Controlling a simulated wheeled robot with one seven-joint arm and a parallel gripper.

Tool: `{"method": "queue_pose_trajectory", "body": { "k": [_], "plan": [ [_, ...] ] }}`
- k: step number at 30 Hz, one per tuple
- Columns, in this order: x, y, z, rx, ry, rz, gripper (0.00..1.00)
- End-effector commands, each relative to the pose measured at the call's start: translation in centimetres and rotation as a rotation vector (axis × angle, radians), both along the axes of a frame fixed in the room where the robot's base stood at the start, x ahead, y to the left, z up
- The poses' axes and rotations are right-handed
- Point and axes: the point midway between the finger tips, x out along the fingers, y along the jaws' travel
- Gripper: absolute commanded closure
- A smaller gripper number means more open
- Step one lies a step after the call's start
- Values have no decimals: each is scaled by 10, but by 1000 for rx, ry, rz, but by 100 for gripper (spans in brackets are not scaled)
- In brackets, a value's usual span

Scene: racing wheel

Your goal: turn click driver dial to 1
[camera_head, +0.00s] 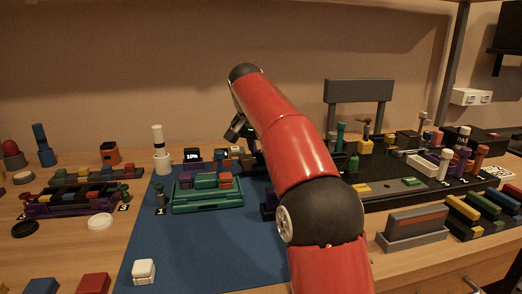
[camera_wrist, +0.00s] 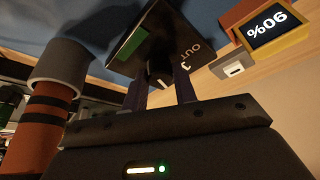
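In the wrist view, a black block (camera_wrist: 158,38) with white "OUT" lettering, a "1" mark and a green patch stands tilted in the picture just beyond my gripper (camera_wrist: 160,76). I take it to be the click driver, but cannot be sure. My two dark fingers are apart, with their tips at the block's near edge. Whether they touch or grip a dial there is hidden. In the head view, my red arm reaches over the blue mat (camera_head: 205,240) to its far side, and the arm covers much of that spot.
In the head view, a green tray (camera_head: 208,207) sits left of the arm and a crowded black board (camera_head: 400,187) right. The mat's front is mostly clear, with a white cube (camera_head: 144,271).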

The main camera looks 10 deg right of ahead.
Motion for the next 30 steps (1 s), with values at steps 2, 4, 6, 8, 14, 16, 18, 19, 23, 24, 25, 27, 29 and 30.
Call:
{"method": "queue_pose_trajectory", "body": {
  "k": [2,4,6,8,14,16,18,19,23,24,25,27,29,30],
  "plan": [
    [0,0,0,0,0,0,87],
    [0,0,0,1,-1,0,95],
    [0,0,0,0,0,1,95],
    [0,0,0,0,0,4,95],
    [0,0,0,2,-1,57,95],
    [-1,-1,0,1,0,92,95],
    [-1,-1,0,1,-1,135,95],
    [-1,-1,1,1,-2,157,95],
    [-1,-2,0,2,-1,259,95],
    [-1,-2,0,1,-1,292,95],
    [-1,-2,0,1,-1,316,95],
    [-1,-3,0,1,-2,372,95],
    [-1,-3,0,1,-2,419,95],
    [-1,-4,0,1,-2,448,95]
  ]
}}
